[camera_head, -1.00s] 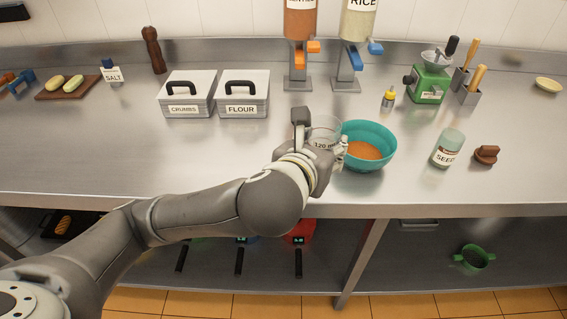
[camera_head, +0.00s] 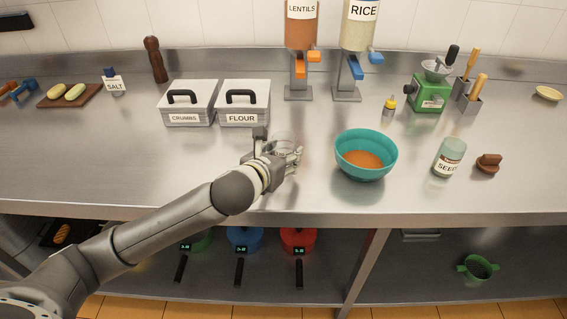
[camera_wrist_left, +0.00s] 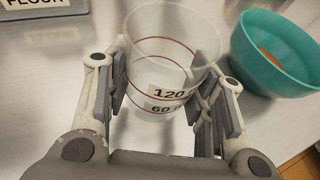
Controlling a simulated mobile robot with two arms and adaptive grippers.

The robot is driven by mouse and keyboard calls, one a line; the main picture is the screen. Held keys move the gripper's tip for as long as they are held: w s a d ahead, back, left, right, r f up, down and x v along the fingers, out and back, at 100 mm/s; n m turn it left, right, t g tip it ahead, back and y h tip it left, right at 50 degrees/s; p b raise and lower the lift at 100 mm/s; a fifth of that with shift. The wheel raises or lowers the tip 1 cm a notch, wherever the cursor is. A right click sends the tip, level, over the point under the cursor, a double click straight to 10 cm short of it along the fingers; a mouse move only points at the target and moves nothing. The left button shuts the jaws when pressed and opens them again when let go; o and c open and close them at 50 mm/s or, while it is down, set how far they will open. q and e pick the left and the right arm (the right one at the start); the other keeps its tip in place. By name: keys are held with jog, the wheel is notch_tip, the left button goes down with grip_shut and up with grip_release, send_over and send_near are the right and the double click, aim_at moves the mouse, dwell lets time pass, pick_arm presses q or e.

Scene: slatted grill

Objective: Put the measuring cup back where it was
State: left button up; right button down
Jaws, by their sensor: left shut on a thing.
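The measuring cup is clear, with red lines and labels reading 120 and 60. It stands out in the left wrist view (camera_wrist_left: 160,45), upright and looking empty, between the two finger pads. My left gripper (camera_wrist_left: 165,95) is shut on it. In the head view my left gripper (camera_head: 285,158) is over the counter in front of the FLOUR box, and mostly hides the cup (camera_head: 283,139). I cannot tell whether the cup's base touches the counter. My right gripper is not in view.
A teal bowl (camera_head: 366,152) with orange contents stands right of the cup. The CRUMBS box (camera_head: 188,105) and FLOUR box (camera_head: 243,105) stand behind it. Lentil (camera_head: 300,80) and rice (camera_head: 350,80) dispensers stand farther back. The counter left of the arm (camera_head: 110,150) is clear.

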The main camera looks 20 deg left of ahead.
pick_arm(q)
jog(key=shift+s+d+f, duration=0.1)
jog(key=shift+f, duration=1.05)
jog(key=shift+f, duration=0.1)
jog(key=o, duration=1.1)
jog(key=shift+f, duration=0.1)
jog(key=shift+c, duration=0.2)
jog(key=shift+s+r, duration=0.1)
jog(key=shift+r, duration=0.1)
jog(key=v, duration=1.1)
jog(key=shift+s+r, duration=0.25)
jog(key=shift+s, duration=0.05)
